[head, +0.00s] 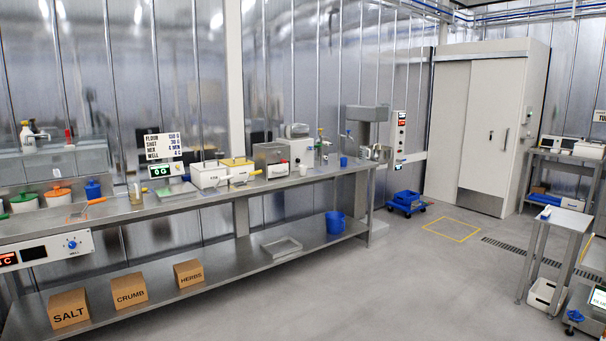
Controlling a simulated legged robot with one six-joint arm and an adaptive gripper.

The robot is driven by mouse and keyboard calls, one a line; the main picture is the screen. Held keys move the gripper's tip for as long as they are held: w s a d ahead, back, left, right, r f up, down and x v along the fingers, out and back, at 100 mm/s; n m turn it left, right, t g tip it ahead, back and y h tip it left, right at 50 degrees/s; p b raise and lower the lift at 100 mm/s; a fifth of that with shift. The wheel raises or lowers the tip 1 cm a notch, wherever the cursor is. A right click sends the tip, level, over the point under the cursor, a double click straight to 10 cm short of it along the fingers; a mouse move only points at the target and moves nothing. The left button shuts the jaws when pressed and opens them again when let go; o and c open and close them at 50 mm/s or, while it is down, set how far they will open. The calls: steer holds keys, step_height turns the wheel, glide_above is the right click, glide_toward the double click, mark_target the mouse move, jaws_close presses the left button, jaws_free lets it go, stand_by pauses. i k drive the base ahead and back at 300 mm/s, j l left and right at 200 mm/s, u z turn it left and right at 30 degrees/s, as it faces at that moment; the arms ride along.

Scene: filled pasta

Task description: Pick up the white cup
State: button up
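A small white object (303,170), which looks like the white cup, stands on the long steel bench (215,197). It is near the right half of the bench, just right of a grey box-shaped machine (270,158). It is too small in the picture to make out a handle or its contents. A small blue cup (343,162) stands further right on the same bench. My gripper is not in view.
White tubs (208,177) and a scale display (160,169) stand left on the bench. Its lower shelf holds labelled boxes (129,290), a tray (281,246) and a blue bucket (335,222). The grey floor (385,290) in front is clear. A steel table (563,219) stands right.

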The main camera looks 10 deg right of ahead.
mark_target(303, 169)
steer(key=i+z, duration=0.35)
steer(key=i, duration=4.45)
steer(key=i+u, duration=0.1)
steer(key=i, duration=1.4)
